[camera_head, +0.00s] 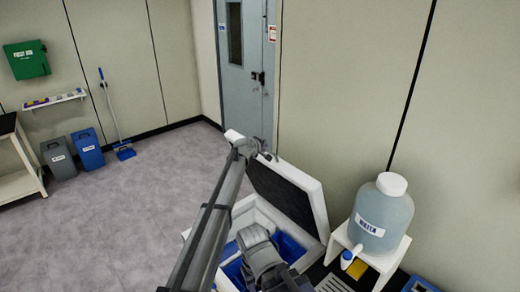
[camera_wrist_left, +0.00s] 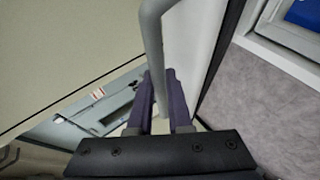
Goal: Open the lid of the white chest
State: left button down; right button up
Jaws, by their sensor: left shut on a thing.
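The white chest (camera_head: 243,218) stands at the lower middle of the head view, with blue contents (camera_head: 291,248) showing inside. Its lid (camera_head: 313,203) is raised and tilted up steeply, with its dark inner side facing the chest opening. My left gripper (camera_head: 262,153) is at the lid's upper far edge. In the left wrist view, the purple fingers of my left gripper (camera_wrist_left: 161,98) are shut around a grey bar handle (camera_wrist_left: 152,35) beside the white lid (camera_wrist_left: 196,45). My left arm hides part of the chest. My right gripper is not in view.
A large water jug (camera_head: 380,215) stands on a white stand (camera_head: 390,262) to the right of the lid. The wall is behind the lid. A grey-blue door (camera_head: 245,75) is at the back. The grey floor (camera_head: 120,215) to the left is clear.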

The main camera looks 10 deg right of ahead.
pick_arm(q)
jog(key=c, duration=0.8)
grip_release()
jog(key=shift+a, duration=0.1)
jog(key=shift+c, duration=0.2)
jog(key=shift+s+r, duration=0.1)
jog(key=p+v, duration=0.4)
jog(key=v, duration=0.3)
jog(key=shift+s+a+r, duration=0.2)
jog(key=shift+r, duration=0.05)
